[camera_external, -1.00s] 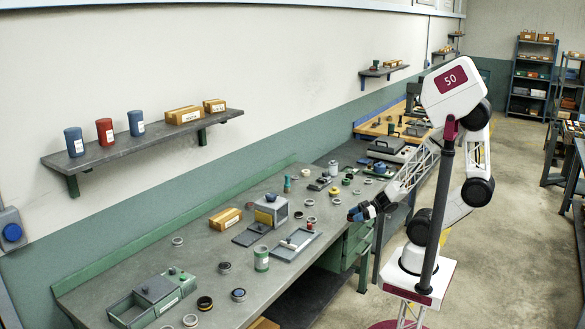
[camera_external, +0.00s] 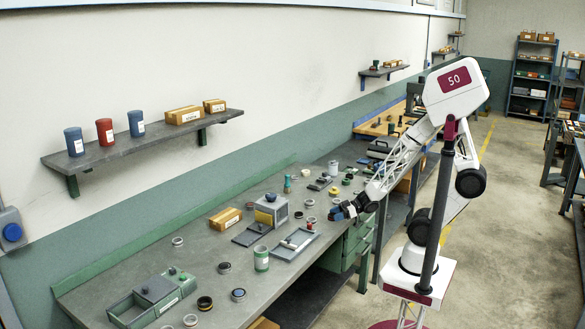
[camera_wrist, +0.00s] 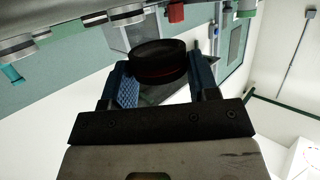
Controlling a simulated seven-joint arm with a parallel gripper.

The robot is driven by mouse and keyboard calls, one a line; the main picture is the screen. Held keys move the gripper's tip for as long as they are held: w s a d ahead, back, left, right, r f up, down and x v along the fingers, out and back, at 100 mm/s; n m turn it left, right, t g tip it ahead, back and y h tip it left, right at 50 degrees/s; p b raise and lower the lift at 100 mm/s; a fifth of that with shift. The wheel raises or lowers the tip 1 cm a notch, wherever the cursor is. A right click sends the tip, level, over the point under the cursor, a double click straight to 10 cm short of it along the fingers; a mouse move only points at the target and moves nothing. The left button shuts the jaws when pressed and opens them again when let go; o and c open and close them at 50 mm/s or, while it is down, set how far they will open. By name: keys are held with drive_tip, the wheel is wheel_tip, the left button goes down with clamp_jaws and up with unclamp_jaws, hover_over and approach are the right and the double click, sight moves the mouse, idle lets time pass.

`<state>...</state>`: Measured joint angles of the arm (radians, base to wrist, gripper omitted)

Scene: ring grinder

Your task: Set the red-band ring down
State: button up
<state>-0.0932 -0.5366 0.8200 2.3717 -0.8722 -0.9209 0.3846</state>
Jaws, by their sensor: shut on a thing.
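The red-band ring (camera_wrist: 160,62) is a thick black ring with a dark red stripe round its side. In the wrist view it sits between the blue fingers of my gripper (camera_wrist: 161,78), which are shut on it. In the external view my gripper (camera_external: 343,211) is over the front right edge of the grey workbench (camera_external: 200,262), beside several small rings. The held ring is too small and dark to make out clearly there. I cannot tell its exact height above the bench.
The bench front left has bare patches between rings.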

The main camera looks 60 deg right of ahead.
sight(332, 225)
drive_tip(key=shift+w, duration=0.1)
drive_tip(key=shift+w+a, duration=0.1)
drive_tip(key=shift+w, duration=0.2)
drive_tip(key=shift+w+a+f, duration=0.1)
drive_tip(key=shift+w+f, duration=0.1)
drive_tip(key=shift+f, duration=0.35)
drive_tip(key=shift+w+a+f, duration=0.1)
drive_tip(key=shift+w+f, duration=0.1)
drive_tip(key=shift+f, duration=0.9)
drive_tip(key=shift+f, duration=0.2)
drive_tip(key=o, duration=1)
drive_tip(key=shift+d, duration=0.1)
